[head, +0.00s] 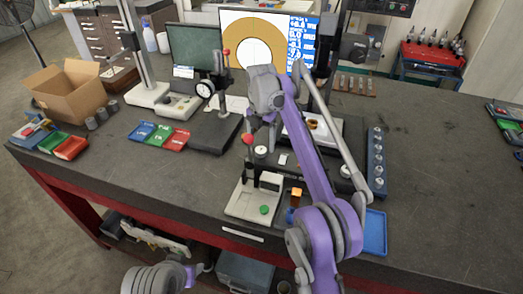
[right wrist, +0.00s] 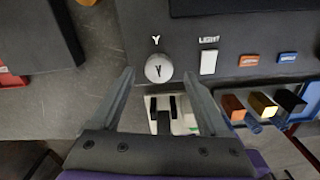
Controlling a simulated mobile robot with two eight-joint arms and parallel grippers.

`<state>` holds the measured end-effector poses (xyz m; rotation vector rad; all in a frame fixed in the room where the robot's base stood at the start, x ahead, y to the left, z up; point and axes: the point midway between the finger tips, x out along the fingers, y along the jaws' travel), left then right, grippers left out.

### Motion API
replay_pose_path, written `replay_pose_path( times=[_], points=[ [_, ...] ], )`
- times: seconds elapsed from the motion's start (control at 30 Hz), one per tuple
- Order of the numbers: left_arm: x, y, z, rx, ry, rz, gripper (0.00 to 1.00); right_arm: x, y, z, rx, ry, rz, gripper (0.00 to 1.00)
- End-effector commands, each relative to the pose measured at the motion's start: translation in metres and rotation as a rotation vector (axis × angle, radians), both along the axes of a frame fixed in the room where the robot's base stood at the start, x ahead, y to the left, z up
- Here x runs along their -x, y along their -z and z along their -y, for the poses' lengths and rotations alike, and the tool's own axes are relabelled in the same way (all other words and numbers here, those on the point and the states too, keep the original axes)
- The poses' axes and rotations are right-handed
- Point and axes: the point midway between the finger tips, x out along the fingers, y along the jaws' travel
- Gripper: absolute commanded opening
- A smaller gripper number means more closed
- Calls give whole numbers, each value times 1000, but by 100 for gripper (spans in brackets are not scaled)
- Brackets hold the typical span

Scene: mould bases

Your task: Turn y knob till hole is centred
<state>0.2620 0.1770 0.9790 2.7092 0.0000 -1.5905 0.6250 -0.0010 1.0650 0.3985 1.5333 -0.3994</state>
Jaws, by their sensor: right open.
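The white Y knob (right wrist: 159,68) sits on the dark front panel under a letter Y in the right wrist view. My right gripper (right wrist: 159,76) is open, with one finger on each side of the knob and a gap to both. In the head view my right gripper (head: 262,142) hangs over the front of the measuring device, close to the white knob (head: 261,151). The monitor (head: 228,22) shows an orange ring around a white hole (head: 254,52) with thin cross lines. The hole looks low on the screen; my arm hides its lower part. Only links of my left arm show.
A white LIGHT switch (right wrist: 208,62) is right of the knob. A small device with a red-knobbed lever (head: 248,139) stands in front. A rack of round parts (head: 377,165) and a blue tray (head: 375,232) are at right.

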Motion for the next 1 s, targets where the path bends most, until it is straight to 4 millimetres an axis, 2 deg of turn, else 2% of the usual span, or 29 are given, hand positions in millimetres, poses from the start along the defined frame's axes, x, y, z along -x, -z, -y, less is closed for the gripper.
replay_pose_path(
  times=[0.03, 0.2, 0.57, 1.0],
  points=[
    [3, 6, 0, 0, 0, -5, 50, 1, 11, 0, 0, 0, -2, 79],
    [5, 11, 0, 0, 0, -9, 50, 0, 24, 0, 0, 1, 0, 79],
    [5, 11, 0, 0, 0, -9, 50, -1, 26, 0, 0, 1, 1, 77],
    [5, 11, 0, 0, 0, -10, 50, 0, 26, 0, 0, 1, 1, 0]
  ],
)
